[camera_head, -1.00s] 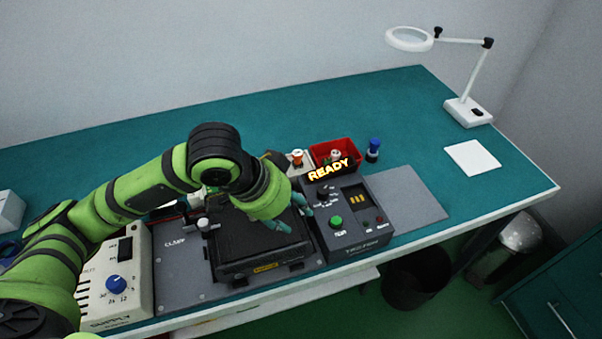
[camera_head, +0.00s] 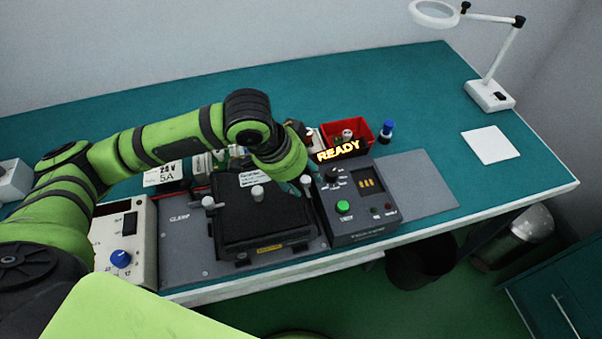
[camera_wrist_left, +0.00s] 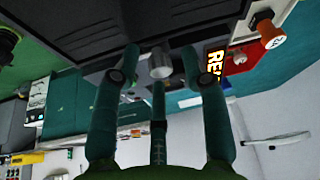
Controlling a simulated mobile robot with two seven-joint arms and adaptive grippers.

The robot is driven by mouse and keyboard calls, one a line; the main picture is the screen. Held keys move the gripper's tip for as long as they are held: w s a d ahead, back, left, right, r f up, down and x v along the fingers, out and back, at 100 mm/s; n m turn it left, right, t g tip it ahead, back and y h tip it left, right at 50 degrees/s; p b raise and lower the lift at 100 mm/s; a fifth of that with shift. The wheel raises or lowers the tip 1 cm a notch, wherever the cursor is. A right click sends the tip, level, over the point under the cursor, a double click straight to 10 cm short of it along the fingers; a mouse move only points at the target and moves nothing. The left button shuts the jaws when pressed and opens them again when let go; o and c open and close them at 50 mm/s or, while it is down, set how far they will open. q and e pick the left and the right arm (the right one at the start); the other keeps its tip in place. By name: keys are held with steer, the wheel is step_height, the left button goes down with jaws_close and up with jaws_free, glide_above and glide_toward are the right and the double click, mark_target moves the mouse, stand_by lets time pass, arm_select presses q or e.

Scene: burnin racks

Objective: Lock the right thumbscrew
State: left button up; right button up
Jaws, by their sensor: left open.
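The right thumbscrew (camera_head: 306,181) is a pale metal knob beside the right edge of a black tray-like unit (camera_head: 262,228). My left gripper (camera_head: 299,184) is over this right side, its fingers pointing down and partly hiding the thumbscrew. In the left wrist view, the silver thumbscrew head (camera_wrist_left: 161,64) shows between the two spread fingertips of the left gripper (camera_wrist_left: 160,54), with gaps on both sides. The gripper is open. A matching left thumbscrew (camera_head: 208,203) stands at the unit's left edge, and another pale knob (camera_head: 257,192) stands on its top. My right gripper is not in view.
A grey control box (camera_head: 360,218) with a lit READY sign (camera_head: 338,151) stands close to the right of the unit. A red bin (camera_head: 358,130) and a blue-capped item (camera_head: 387,131) are behind it. A power supply (camera_head: 121,238) stands at the left.

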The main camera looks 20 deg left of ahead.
arm_select(q)
steer(key=shift+s, duration=0.1)
steer(key=shift+c, duration=1.2)
jaws_close()
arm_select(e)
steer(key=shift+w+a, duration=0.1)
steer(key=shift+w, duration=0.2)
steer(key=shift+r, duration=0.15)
